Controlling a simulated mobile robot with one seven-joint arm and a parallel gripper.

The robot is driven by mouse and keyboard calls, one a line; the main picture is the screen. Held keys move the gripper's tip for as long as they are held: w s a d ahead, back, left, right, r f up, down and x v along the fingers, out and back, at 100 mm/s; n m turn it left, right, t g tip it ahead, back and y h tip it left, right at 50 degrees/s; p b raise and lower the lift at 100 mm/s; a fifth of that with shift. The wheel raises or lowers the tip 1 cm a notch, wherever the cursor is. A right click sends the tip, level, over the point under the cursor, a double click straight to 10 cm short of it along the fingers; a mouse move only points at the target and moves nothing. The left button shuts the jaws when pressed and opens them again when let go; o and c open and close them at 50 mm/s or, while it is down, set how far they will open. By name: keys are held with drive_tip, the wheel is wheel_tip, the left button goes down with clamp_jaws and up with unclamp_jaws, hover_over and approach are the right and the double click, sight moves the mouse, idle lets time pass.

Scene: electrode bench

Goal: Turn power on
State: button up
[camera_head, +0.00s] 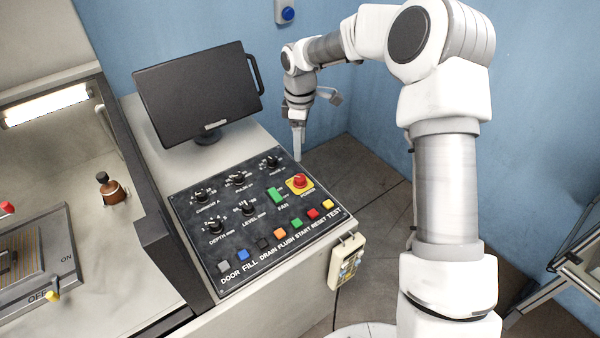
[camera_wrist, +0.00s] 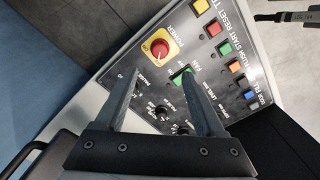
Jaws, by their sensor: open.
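The black control panel (camera_head: 235,215) lies on the bench with knobs, a green FAN switch (camera_head: 277,195) and a row of coloured buttons. The red POWER knob (camera_head: 299,181) on a yellow square plate is at the panel's right side. In the wrist view the POWER knob (camera_wrist: 159,47) is beyond the fingertips, up and slightly left of the gap between them. My gripper (camera_head: 298,157) hangs pointing down beside the panel's far right corner, apart from the knob. In the wrist view my gripper (camera_wrist: 158,88) is open, with nothing between its fingers.
A dark monitor (camera_head: 200,92) with a side handle stands behind the panel. A handheld pendant (camera_head: 346,262) hangs on the bench's right edge. A lit cabinet with a brown bottle (camera_head: 110,188) and an ON/OFF plate is at left. Open floor (camera_head: 370,190) lies right of the bench.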

sight(300, 177)
wheel_tip(300, 177, down, 12)
drive_tip(key=shift+r+p, duration=0.15)
drive_tip(key=shift+p, duration=0.35)
drive_tip(key=shift+c, duration=0.3)
clamp_jaws()
